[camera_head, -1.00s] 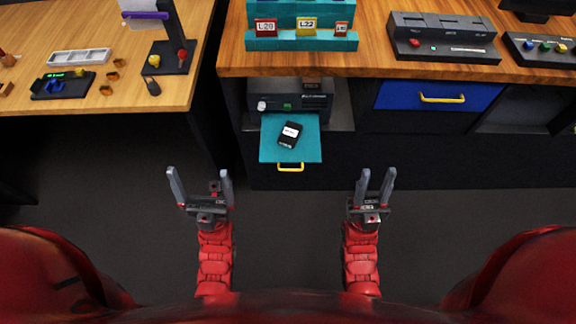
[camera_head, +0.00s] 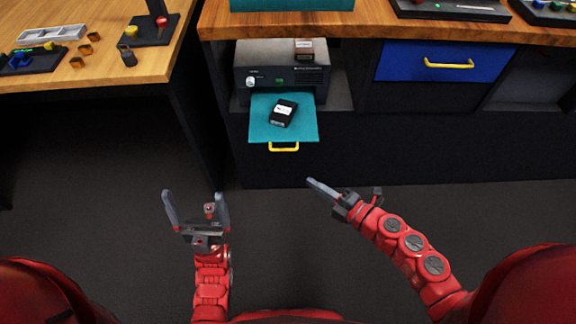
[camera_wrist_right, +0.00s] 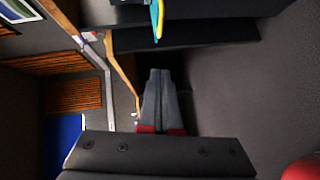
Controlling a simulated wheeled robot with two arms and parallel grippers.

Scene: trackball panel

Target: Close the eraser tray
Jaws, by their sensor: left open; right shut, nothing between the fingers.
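The eraser tray (camera_head: 262,126) is a teal tray pulled out below the desk top, with a yellow handle (camera_head: 284,147) on its front. A black eraser (camera_head: 283,113) with a white label lies on it. In the right wrist view a teal edge with a yellow part (camera_wrist_right: 157,20) shows at the top. My right gripper (camera_head: 310,182) is shut and empty, below and a little right of the handle, apart from it. It also shows shut in the right wrist view (camera_wrist_right: 159,74). My left gripper (camera_head: 194,194) is open and empty, lower left of the tray.
A dark device (camera_head: 285,80) sits in the cabinet behind the tray. A blue drawer (camera_head: 425,66) with a yellow handle is to the right, shut. A second wooden table (camera_head: 100,72) with small parts stands at left. The floor before the tray is clear.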

